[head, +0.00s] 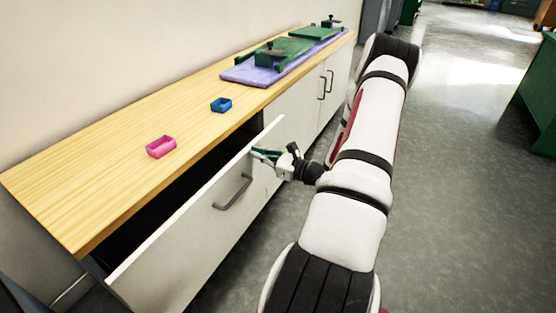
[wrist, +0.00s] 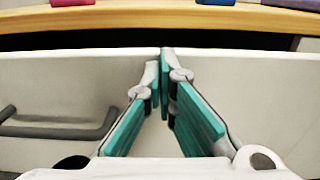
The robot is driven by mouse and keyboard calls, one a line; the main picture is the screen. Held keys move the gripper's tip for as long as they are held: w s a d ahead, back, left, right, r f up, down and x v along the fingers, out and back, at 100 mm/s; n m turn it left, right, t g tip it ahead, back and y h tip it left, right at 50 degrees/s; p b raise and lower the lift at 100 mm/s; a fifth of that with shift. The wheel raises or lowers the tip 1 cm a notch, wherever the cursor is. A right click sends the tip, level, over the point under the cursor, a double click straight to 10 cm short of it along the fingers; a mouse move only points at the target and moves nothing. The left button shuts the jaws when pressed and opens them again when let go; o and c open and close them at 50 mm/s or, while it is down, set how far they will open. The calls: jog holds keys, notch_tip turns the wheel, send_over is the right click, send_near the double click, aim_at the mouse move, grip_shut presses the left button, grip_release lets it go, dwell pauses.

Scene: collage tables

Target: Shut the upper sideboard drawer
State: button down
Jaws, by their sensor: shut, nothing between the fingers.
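The upper sideboard drawer (head: 205,230) stands pulled out from under the wooden top, with a dark gap behind its white front. Its grey bar handle (head: 232,192) is on the front; the handle also shows at the left in the wrist view (wrist: 60,130). My gripper (head: 257,153) is at the right part of the drawer front, to the right of the handle. In the wrist view its teal-padded fingers (wrist: 163,85) are together with nothing between them, pointing at the white front near its top edge. I cannot tell whether the fingertips touch it.
Closed cupboard doors (head: 310,105) are further along. Grey floor (head: 460,200) is clear to the right; a green cabinet (head: 540,95) stands at the right edge.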

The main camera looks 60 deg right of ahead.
aim_at(244, 149)
jog(key=shift+w+a, duration=0.2)
jog(key=shift+w, duration=2.55)
jog(key=shift+s, duration=0.1)
